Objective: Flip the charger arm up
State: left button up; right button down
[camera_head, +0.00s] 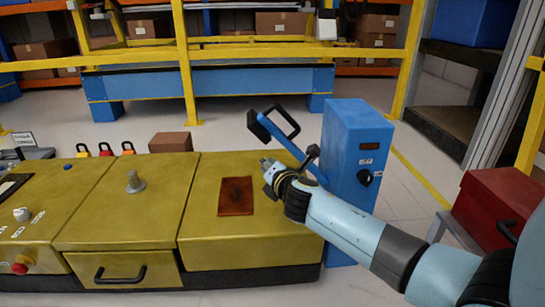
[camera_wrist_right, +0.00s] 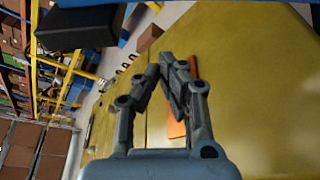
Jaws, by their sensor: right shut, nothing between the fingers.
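The blue charger box (camera_head: 352,135) stands upright at the right end of the yellow dashboard. Its blue charger arm (camera_head: 291,147) slants up and to the left from the box, with a black handle (camera_head: 283,122) near its far end. My right gripper (camera_head: 268,165) is shut and empty, just below and left of the charger arm, above the yellow top. I cannot tell whether it touches the arm. In the right wrist view the closed fingers (camera_wrist_right: 166,70) point over the yellow surface; a black handle part (camera_wrist_right: 78,27) and blue edge show at the top. My left gripper is out of view.
The yellow dashboard (camera_head: 130,215) has a brown-red plate (camera_head: 236,196), a grey knob post (camera_head: 134,182) and a drawer with a black handle. A black knob (camera_head: 365,177) sits on the charger box. A red box (camera_head: 497,203) stands at right.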

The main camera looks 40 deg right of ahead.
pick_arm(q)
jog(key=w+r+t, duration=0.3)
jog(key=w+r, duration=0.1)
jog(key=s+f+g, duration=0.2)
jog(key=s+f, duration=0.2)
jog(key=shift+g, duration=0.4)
pick_arm(e)
jog(key=d, duration=0.1)
jog(key=w+d+r, duration=0.1)
jog(key=d+r, duration=0.1)
jog(key=shift+w+d, duration=0.3)
jog(key=shift+w, duration=0.1)
